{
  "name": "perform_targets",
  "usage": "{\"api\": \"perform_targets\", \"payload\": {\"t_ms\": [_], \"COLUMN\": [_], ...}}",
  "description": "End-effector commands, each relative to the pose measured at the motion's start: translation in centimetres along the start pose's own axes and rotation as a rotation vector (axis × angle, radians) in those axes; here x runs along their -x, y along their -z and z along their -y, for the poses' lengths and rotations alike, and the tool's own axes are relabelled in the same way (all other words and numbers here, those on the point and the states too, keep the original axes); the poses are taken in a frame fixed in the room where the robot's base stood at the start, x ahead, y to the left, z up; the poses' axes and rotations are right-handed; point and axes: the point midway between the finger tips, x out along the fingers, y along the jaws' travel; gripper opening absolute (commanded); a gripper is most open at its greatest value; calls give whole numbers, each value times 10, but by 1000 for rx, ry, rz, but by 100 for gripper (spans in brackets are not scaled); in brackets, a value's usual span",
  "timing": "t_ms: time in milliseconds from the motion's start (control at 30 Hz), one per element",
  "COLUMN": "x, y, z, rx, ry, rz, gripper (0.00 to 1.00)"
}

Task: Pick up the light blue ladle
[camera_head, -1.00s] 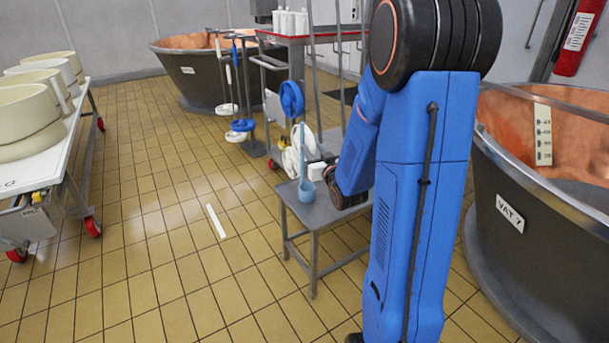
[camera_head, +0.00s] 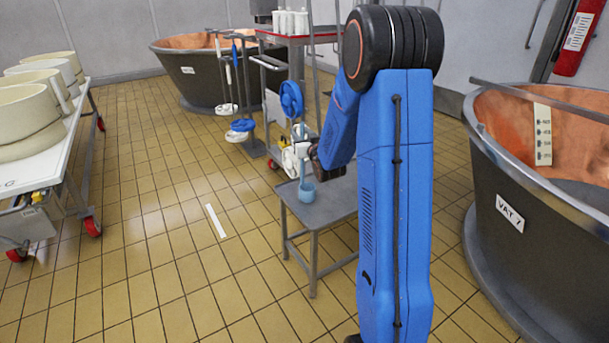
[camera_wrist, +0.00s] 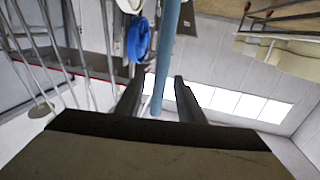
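The light blue ladle (camera_head: 307,192) stands upright on the small grey metal table (camera_head: 335,207), its cup at the bottom and its thin handle pointing up. My gripper (camera_head: 304,150) is at the handle, above the cup, in the head view; its fingers are small there. In the wrist view the ladle's handle (camera_wrist: 168,50) runs between the two dark fingers of my gripper (camera_wrist: 158,88). The fingers are apart, with a gap visible on each side of the handle. The cup is hidden in the wrist view.
A blue hose or wheel-like item (camera_head: 291,100) hangs just behind the ladle, also seen in the wrist view (camera_wrist: 138,40). The VAT 7 copper vat (camera_head: 490,235) stands to the right. A cart with cheese moulds (camera_head: 62,165) is at left. The tiled floor between is open.

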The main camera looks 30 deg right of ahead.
Motion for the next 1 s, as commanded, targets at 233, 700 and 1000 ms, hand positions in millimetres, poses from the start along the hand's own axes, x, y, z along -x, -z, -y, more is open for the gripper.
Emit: {"api": "perform_targets", "payload": {"t_ms": [233,700,1000], "x": [-30,-33,-33], "y": [2,2,3], "z": [-1,-1,-1], "rx": [0,0,0], "ry": [1,1,1], "rz": [0,0,-1], "gripper": [35,0,0]}}
